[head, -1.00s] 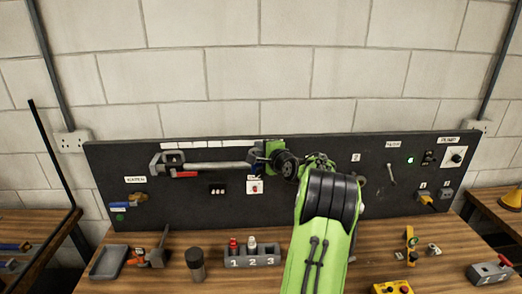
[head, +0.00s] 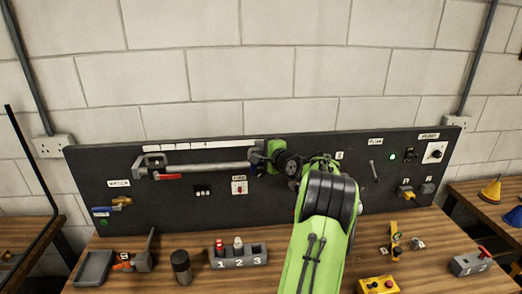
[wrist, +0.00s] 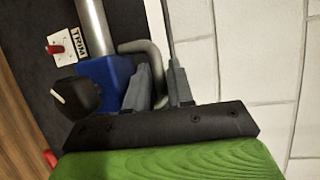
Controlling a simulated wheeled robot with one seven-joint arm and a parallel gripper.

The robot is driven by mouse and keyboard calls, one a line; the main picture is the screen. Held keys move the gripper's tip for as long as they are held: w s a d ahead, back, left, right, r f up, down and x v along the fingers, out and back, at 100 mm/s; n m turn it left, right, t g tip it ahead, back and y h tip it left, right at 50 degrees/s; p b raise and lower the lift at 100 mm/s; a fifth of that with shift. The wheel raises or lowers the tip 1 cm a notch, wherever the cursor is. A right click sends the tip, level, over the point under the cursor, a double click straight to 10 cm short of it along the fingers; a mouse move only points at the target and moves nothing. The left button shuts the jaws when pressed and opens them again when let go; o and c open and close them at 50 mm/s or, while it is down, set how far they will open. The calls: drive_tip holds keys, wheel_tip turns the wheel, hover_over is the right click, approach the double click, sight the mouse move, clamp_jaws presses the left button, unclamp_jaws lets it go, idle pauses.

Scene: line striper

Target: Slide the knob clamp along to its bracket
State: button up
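The knob clamp (wrist: 115,78) is a blue block with a black knob, on a grey rail (wrist: 92,22). A bent grey rod (wrist: 146,48) beside it sits between the fingers of my gripper (wrist: 160,75), which look closed on it. The rail's right end is hidden behind my arm.
The TRIM switch (head: 239,187) sits below the rail, left of the clamp. A white strip (head: 200,145) runs above the rail. The bench holds a grey tray (head: 93,268), a dark cylinder (head: 181,267), a numbered block (head: 238,257) and a yellow button box (head: 377,285).

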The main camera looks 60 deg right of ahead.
drive_tip(key=b+v, duration=0.3)
drive_tip(key=v, duration=1.2)
drive_tip(key=shift+s, duration=0.4)
drive_tip(key=shift+w+a, duration=0.1)
drive_tip(key=shift+a, duration=0.05)
